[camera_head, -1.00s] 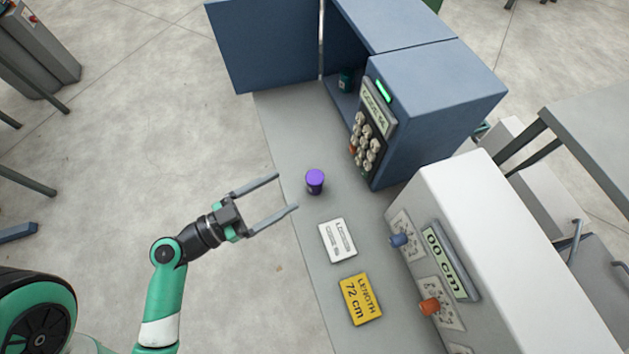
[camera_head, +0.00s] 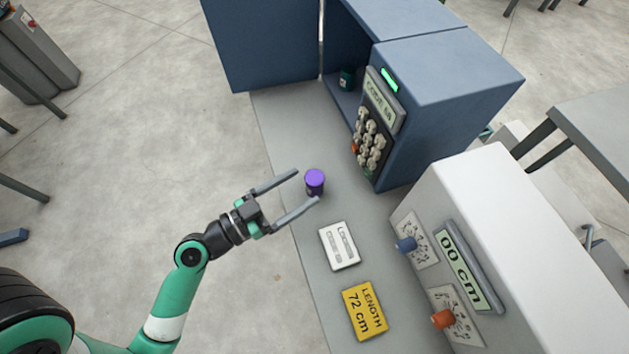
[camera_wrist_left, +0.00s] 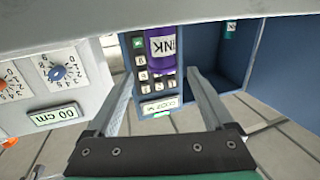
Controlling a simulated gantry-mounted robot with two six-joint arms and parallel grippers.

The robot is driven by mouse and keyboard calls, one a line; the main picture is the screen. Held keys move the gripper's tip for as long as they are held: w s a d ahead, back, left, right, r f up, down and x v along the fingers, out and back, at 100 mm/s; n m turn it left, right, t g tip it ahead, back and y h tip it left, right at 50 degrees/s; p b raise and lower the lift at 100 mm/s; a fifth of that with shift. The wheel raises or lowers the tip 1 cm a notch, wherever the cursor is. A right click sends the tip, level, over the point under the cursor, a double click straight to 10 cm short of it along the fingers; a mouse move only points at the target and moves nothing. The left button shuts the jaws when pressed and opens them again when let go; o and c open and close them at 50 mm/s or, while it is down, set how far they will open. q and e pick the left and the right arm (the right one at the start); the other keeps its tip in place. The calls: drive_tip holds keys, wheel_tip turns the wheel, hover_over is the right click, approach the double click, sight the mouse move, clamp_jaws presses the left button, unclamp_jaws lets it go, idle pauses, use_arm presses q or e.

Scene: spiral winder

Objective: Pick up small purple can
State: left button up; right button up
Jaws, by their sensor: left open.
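The small purple can (camera_head: 315,180) stands upright on the grey bench. In the left wrist view the purple can (camera_wrist_left: 162,45) shows upside down, between and beyond the fingers, with part of a white label readable as "INK". My left gripper (camera_head: 307,185) is open in the head view, with its two fingertips just short of the can, one on each side of its near face. The open fingers also show in the left wrist view (camera_wrist_left: 160,80), with nothing between them. My right gripper is not in view.
A blue cabinet (camera_head: 440,85) with a keypad and open door (camera_head: 262,40) stands behind the can, a dark can (camera_head: 347,78) inside. A white machine with dials (camera_head: 520,230) stands right. A white card (camera_head: 339,246) and yellow card (camera_head: 364,311) lie on the bench (camera_head: 290,140).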

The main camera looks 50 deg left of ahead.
sight(307, 184)
use_arm(q)
drive_tip(key=w, duration=0.5)
drive_tip(key=shift+w+f, duration=0.1)
drive_tip(key=shift+f, duration=0.15)
drive_tip(key=shift+c, duration=0.3)
clamp_jaws()
